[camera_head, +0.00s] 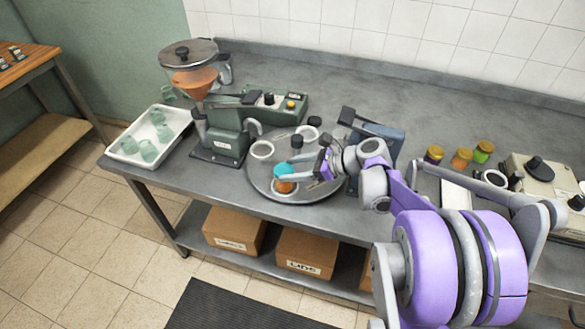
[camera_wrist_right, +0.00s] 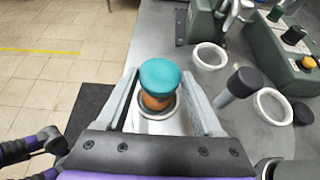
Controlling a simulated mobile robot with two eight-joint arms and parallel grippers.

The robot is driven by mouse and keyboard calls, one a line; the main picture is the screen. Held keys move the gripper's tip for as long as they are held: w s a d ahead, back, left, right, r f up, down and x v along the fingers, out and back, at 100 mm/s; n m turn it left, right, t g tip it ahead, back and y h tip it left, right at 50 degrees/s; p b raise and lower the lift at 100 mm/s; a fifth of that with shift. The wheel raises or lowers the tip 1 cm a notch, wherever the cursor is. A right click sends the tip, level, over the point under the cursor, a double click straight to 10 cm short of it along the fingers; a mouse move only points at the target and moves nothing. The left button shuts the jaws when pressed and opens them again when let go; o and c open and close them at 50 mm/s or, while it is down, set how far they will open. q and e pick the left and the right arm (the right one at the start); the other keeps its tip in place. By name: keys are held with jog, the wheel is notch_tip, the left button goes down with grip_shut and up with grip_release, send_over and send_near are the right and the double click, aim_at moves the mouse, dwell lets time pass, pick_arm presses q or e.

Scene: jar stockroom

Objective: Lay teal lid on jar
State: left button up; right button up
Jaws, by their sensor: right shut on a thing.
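The teal lid (camera_head: 284,171) is over the orange-filled jar (camera_head: 285,187), which stands in a pale ring at the front of the round grey turntable (camera_head: 262,186). In the right wrist view the lid (camera_wrist_right: 160,75) covers most of the jar's top, and the orange jar (camera_wrist_right: 157,102) shows just below it. I cannot tell whether the lid rests on the rim. My right gripper (camera_head: 296,172) is shut on the lid, with one finger on each side of it in the wrist view. My left gripper is not in view.
Empty pale rings (camera_head: 262,149) and dark-capped posts share the turntable. A green filling machine (camera_head: 222,140) stands behind left, beside a white tray (camera_head: 124,148) of pale green jars. Several colour-lidded jars (camera_head: 461,158) and a beige device (camera_head: 540,180) stand at right.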

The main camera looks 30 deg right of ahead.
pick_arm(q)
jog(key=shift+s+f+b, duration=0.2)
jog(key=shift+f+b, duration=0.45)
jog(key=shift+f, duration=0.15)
pick_arm(e)
jog(key=shift+f, duration=0.65)
dwell(1.0)
jog(key=o, duration=1.3)
jog(key=shift+r+p, duration=2.05)
jog(key=shift+r, duration=1.5)
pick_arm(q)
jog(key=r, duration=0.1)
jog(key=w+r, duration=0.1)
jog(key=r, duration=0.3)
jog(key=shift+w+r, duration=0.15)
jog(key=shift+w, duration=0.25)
pick_arm(e)
jog(key=shift+a, duration=0.1)
